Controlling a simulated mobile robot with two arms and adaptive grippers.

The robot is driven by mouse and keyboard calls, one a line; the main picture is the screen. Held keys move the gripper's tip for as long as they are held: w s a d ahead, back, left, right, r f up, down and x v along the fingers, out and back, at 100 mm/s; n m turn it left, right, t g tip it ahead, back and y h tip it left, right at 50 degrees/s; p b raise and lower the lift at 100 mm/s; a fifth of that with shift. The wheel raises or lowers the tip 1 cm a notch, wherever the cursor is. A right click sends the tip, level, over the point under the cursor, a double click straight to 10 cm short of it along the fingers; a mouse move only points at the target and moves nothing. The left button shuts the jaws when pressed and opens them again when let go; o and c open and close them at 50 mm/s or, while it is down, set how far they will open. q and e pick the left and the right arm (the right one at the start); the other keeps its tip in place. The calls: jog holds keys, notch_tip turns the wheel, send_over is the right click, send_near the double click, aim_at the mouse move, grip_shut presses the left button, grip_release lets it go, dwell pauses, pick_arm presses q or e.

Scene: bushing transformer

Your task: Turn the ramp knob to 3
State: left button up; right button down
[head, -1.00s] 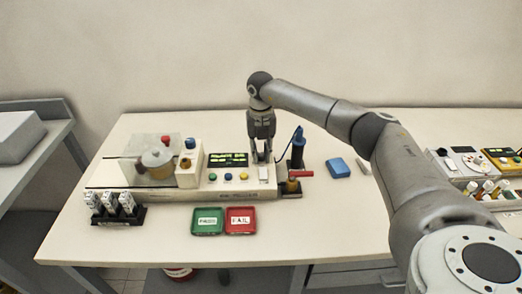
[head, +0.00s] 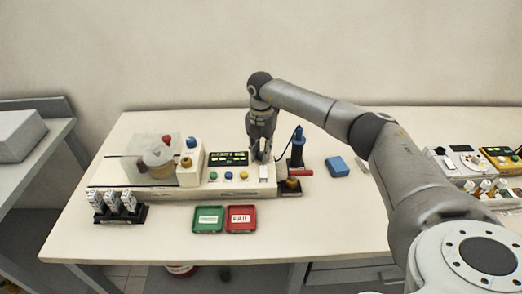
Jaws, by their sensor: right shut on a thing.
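The white test unit (head: 150,190) lies along the table, with a lit green display and several small coloured buttons on its panel. My right gripper (head: 261,157) points down at the right end of this panel, just right of the display (head: 228,158). Its fingers are shut on the ramp knob, which is mostly hidden between them. The knob's pointer and scale marks are too small to read. A small white block (head: 264,170) shows just in front of the fingertips. My left gripper is out of view.
A blue post (head: 297,150) with a cable and a red lever (head: 301,173) stand close right of the gripper. A blue box (head: 337,166) lies farther right. Green (head: 208,230) and red (head: 241,229) trays lie in front. A clear cover (head: 140,160) stands at left.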

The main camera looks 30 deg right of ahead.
jog(key=shift+w+d+r, duration=0.1)
jog(key=shift+w+r, duration=0.1)
jog(key=shift+r, duration=0.1)
jog(key=c, duration=1.7)
grip_release()
jog(key=shift+o, duration=0.9)
jog(key=shift+s+f, duration=0.1)
jog(key=shift+f, duration=0.05)
notch_tip(320, 180, up, 12)
